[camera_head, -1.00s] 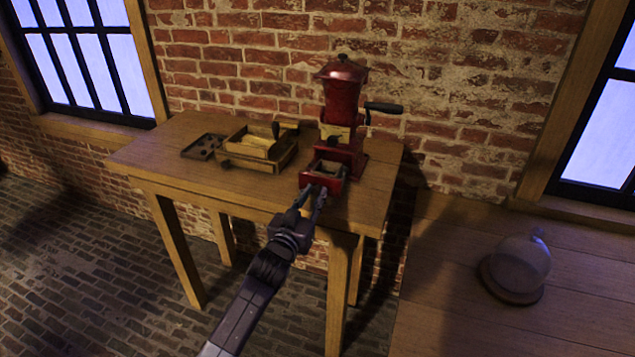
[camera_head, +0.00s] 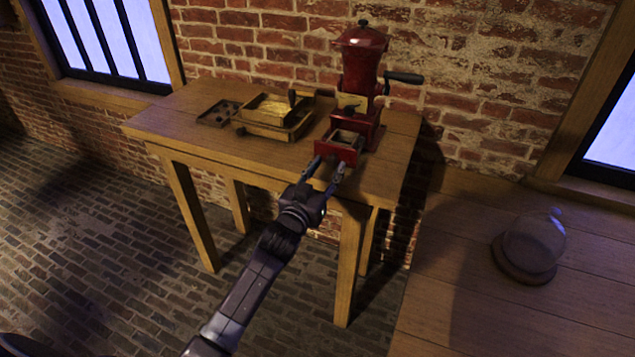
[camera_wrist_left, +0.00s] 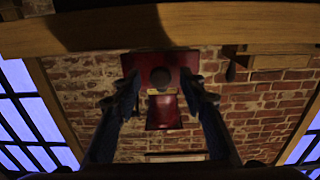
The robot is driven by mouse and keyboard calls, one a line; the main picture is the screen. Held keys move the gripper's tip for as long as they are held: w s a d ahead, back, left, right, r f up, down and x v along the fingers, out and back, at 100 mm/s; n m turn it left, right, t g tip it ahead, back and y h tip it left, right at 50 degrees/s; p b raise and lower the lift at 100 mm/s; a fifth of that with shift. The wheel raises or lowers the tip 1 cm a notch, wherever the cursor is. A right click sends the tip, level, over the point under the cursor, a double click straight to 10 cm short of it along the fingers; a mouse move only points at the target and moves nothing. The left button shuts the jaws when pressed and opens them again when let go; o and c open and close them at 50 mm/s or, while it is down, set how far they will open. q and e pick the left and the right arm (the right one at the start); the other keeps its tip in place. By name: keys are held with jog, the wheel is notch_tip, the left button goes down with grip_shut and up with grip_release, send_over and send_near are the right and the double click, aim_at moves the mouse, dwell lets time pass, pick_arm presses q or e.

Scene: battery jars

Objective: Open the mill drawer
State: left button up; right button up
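The red coffee mill (camera_head: 361,72) stands at the right end of the wooden table, its crank pointing right. Its red drawer (camera_head: 338,149) sticks out of the base toward me, and its hollow inside shows. My left gripper (camera_head: 328,167) is open just in front of the drawer, with its fingers spread. In the left wrist view, the drawer front (camera_wrist_left: 146,66) and its dark round knob (camera_wrist_left: 160,77) lie between the spread fingers (camera_wrist_left: 160,86). No grip on the knob shows. My right gripper is not in view.
A wooden box on a tray (camera_head: 268,128) and a dark plate with holes (camera_head: 218,113) lie left of the mill on the table (camera_head: 180,118). A glass dome on a round base (camera_head: 532,246) stands on another wooden surface at right. Brick wall is behind.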

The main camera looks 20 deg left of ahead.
pick_arm(q)
jog(key=s, duration=1)
jog(key=shift+s+a, duration=0.2)
jog(key=shift+s, duration=0.1)
jog(key=s+f+g, duration=0.3)
jog(key=s+f, duration=0.1)
jog(key=f, duration=0.9)
jog(key=s+f+g, duration=0.2)
jog(key=s+f, duration=0.3)
jog(key=f, duration=0.8)
jog(key=s+f+g, duration=0.3)
jog(key=s+f, duration=0.1)
jog(key=f, duration=0.8)
jog(key=s+f+m+g, duration=0.1)
jog(key=s+f+g, duration=0.4)
jog(key=s+f, duration=1.3)
jog(key=s+f+g, duration=0.2)
jog(key=s, duration=0.8)
jog(key=s+f+m+g, duration=0.1)
jog(key=s+f+g, duration=0.1)
jog(key=s, duration=0.8)
jog(key=shift+s+f+y, duration=0.15)
jog(key=shift+s+y, duration=0.15)
jog(key=shift+s, duration=0.1)
